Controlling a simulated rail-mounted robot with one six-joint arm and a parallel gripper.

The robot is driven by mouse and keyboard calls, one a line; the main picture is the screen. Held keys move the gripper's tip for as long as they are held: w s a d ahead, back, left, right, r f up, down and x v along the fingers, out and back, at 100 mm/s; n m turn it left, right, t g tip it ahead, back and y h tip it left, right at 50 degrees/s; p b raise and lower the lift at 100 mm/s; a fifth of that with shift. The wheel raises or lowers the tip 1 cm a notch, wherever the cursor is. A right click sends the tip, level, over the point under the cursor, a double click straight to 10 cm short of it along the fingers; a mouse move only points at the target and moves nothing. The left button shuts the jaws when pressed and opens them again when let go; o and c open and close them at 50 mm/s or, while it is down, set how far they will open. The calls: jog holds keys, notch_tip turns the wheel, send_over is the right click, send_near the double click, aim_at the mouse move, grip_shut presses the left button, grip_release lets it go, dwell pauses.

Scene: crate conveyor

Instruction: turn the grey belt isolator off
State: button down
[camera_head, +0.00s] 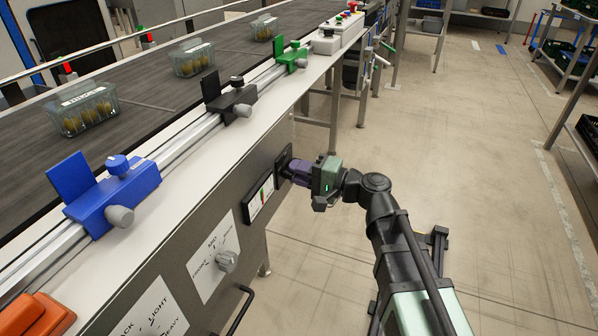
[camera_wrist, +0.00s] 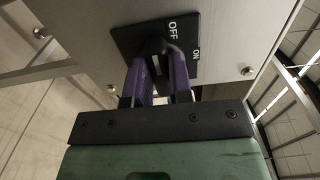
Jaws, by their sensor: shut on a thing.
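The belt isolator is on the side panel of the conveyor frame. In the wrist view its black square plate (camera_wrist: 127,40) carries the words OFF, at the top, and ON, at the right. The isolator's dark grey handle (camera_wrist: 157,46) stands out from the plate's middle. My gripper (camera_wrist: 160,68) has purple fingers shut on this handle, one on each side. The fingers hide part of it, so I cannot tell which word it points to. In the head view the plate (camera_head: 283,160) is mostly behind my gripper (camera_head: 292,172), which reaches it from the right.
Above run a rail with blue (camera_head: 110,190), black (camera_head: 231,100) and green (camera_head: 291,58) clamps and a belt with clear crates (camera_head: 84,108). Floor to the right is open.

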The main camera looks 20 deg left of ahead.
dwell(0.4)
jog(key=c, duration=1)
grip_release()
jog(key=d, duration=0.3)
jog(key=s+d, duration=0.1)
jog(key=d, duration=0.6)
jog(key=shift+s+d, duration=0.2)
jog(key=shift+d, duration=0.2)
